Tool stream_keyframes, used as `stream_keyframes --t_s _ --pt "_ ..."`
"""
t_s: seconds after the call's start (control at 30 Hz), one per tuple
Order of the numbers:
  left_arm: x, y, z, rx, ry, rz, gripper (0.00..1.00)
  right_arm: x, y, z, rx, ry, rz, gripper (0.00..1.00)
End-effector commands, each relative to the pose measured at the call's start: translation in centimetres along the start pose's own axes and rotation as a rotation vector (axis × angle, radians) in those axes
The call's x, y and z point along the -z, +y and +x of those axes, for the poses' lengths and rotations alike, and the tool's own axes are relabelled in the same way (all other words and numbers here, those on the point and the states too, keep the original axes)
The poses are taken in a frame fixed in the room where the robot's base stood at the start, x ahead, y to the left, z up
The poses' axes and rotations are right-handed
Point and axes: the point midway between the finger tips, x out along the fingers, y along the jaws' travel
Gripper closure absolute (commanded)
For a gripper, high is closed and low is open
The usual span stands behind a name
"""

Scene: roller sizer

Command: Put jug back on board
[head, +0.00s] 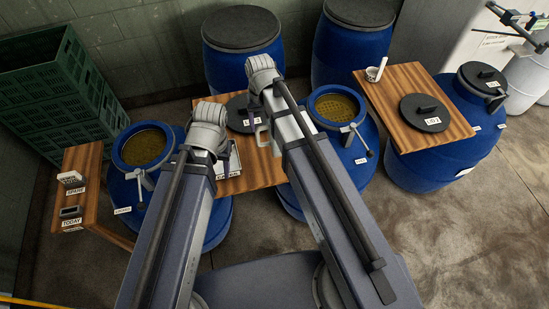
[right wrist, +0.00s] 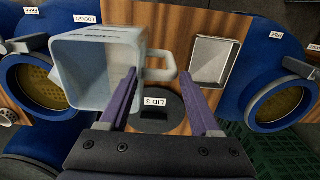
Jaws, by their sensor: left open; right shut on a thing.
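The jug (right wrist: 97,68) is pale and square-mouthed, at the upper left of the right wrist view. Its handle (right wrist: 168,66) lies between the fingers of my right gripper (right wrist: 158,80), which is shut on it. The jug appears held over the wooden board (right wrist: 222,105). In the head view that board (head: 262,175) lies between two open blue barrels, and my right arm hides most of the jug. My left gripper (head: 203,145) is left of the board, open; its own wrist hides its fingers.
The board carries a black lid marked LID 3 (right wrist: 155,118) and a metal tray (right wrist: 211,60). Open barrels (head: 145,147) and (head: 335,103) flank it. A second board (head: 398,80) holds another lid (head: 425,112). Green crates (head: 60,90) stand at left.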

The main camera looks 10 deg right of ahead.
Motion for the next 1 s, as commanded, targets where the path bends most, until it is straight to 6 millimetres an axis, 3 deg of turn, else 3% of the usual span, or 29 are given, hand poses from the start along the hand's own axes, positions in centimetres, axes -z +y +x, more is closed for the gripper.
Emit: stream_keyframes --t_s 0.4,0.7,1.0 --pt "0.3 0.5 5.9 0.002 0.000 0.011 0.50 0.0 0.1 5.9 0.000 0.000 0.000 1.00" --pt "0.4 0.6 6.4 0.002 0.000 0.010 0.50 0.0 0.1 6.4 0.000 0.000 0.000 1.00" --pt "0.6 0.9 9.8 0.002 0.000 0.008 0.50 0.0 0.1 9.8 0.000 0.000 0.000 1.00"
